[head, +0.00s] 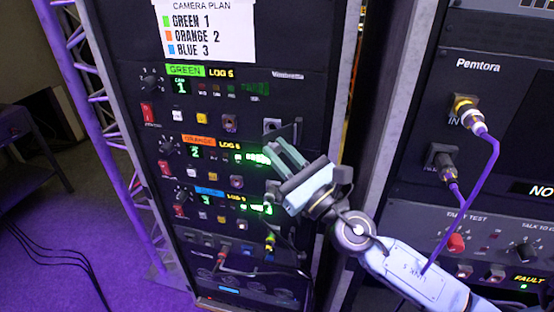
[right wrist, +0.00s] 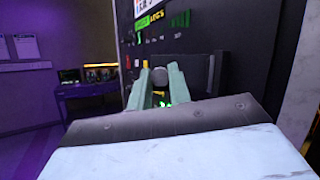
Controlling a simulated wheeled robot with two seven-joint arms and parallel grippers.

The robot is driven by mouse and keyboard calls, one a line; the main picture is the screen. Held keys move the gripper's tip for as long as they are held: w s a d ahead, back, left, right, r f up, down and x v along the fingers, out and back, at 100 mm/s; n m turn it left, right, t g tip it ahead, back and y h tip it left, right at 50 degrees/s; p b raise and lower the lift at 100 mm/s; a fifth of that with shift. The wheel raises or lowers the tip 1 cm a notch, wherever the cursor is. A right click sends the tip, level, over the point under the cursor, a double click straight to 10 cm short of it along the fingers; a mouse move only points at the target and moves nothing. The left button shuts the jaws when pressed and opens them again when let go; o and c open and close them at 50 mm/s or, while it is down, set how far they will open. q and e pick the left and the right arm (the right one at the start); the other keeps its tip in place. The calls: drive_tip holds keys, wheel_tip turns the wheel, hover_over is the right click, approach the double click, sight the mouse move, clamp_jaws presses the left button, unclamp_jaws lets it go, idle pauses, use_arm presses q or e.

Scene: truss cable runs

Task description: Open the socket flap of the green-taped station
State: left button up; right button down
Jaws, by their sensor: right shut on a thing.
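The green-taped station (head: 186,70) is the top unit in the dark rack, with a lit "1". At its right end is a socket area (head: 272,124), with a dark flap (head: 296,130) that seems to stand out from the panel. My right gripper (head: 272,150) comes in from the lower right, its pale green fingers just below that socket and in front of the orange-taped station (head: 198,140). In the right wrist view the fingers are closed about a dark rounded piece (right wrist: 159,75), apparently part of the flap. My fingers hide its exact contact. My left gripper is out of view.
The blue-taped station (head: 210,191) lies below the orange one. A second rack (head: 470,60) with purple cables stands close on the right.

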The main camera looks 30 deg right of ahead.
drive_tip(key=shift+y, duration=0.4)
drive_tip(key=c, duration=1.3)
unclamp_jaws()
wheel_tip(320, 180, up, 10)
drive_tip(key=p, duration=0.7)
